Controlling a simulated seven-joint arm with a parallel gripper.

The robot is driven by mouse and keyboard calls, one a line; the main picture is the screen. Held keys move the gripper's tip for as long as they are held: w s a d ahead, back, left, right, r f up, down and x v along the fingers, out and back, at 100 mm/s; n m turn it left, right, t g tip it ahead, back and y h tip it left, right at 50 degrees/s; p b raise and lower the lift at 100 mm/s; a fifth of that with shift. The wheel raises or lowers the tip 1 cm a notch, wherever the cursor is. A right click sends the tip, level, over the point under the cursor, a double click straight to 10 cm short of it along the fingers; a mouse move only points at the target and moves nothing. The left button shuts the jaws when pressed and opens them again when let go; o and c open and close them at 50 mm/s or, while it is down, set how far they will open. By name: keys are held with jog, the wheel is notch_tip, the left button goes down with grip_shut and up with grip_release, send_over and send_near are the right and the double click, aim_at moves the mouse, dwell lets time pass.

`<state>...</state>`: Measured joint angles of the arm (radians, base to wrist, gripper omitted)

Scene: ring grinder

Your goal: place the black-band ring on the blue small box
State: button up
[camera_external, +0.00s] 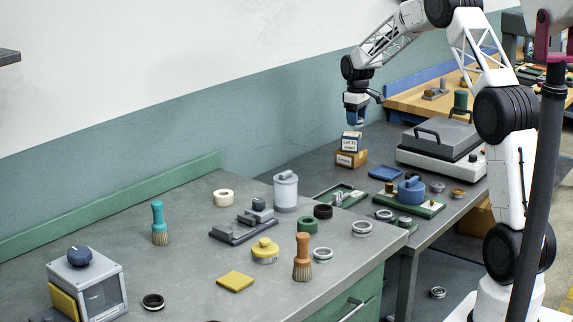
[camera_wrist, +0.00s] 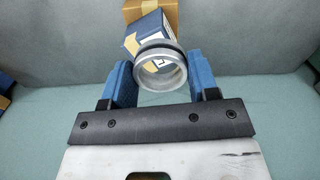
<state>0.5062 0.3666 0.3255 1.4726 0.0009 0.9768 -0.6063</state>
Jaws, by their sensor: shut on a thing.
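My gripper (camera_external: 356,118) hangs just above the blue small box (camera_external: 352,140), which rests on a brown box (camera_external: 349,158) at the back of the bench. In the wrist view, the blue fingers of my gripper (camera_wrist: 158,76) are shut on the black-band ring (camera_wrist: 160,87), a silver ring with a dark band along its upper edge. The ring's opening faces the wrist camera. The blue small box (camera_wrist: 150,28) shows beyond the ring and partly behind it, with a pale label. I cannot tell whether ring and box touch. In the external view the ring cannot be made out.
A grey lidded machine (camera_external: 440,145) stands right of the boxes. A blue tray (camera_external: 387,174) and a green tray (camera_external: 341,196) lie in front. Several loose rings, brushes (camera_external: 303,258) and a white canister (camera_external: 286,191) stand on the nearer bench. The wall is close behind.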

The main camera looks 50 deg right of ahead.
aim_at(352, 134)
jog(key=shift+w+d+f, duration=0.1)
jog(key=shift+w+d, duration=0.15)
jog(key=shift+w, duration=0.2)
jog(key=shift+w+d, duration=0.2)
jog(key=shift+w, duration=0.25)
jog(key=shift+w+d, duration=0.2)
jog(key=shift+w, duration=0.15)
jog(key=shift+f, duration=1.8)
jog(key=shift+f, duration=0.15)
jog(key=o, duration=1)
notch_tip(352, 134, up, 12)
jog(key=shift+r, duration=0.2)
